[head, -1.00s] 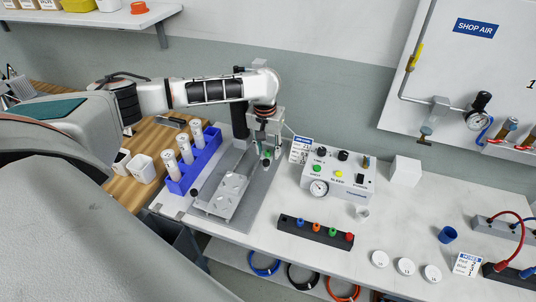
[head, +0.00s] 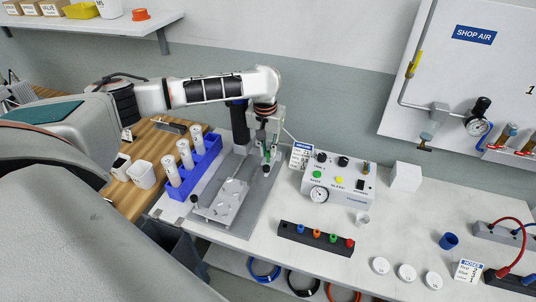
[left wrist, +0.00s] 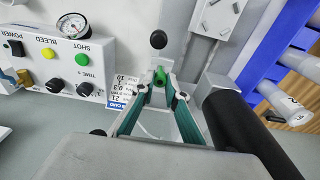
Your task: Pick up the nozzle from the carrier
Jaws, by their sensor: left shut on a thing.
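My left gripper (head: 267,152) is at the gantry carrier (head: 279,122), over the back of the grey fixture. In the left wrist view its teal fingers (left wrist: 160,82) are closed around a small green nozzle (left wrist: 160,75). The nozzle's far end and whether it still touches the carrier are hidden or too small to tell. A black round knob (left wrist: 158,39) is just beyond the fingertips, and it shows in the head view (head: 267,169) below them. My right gripper is not in view.
A grey fixture plate (head: 228,200) lies in front of the carrier. A blue rack (head: 198,165) with white tubes stands left. The dispenser box (head: 338,182) stands close right. A black strip (head: 315,239) holds several coloured nozzles.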

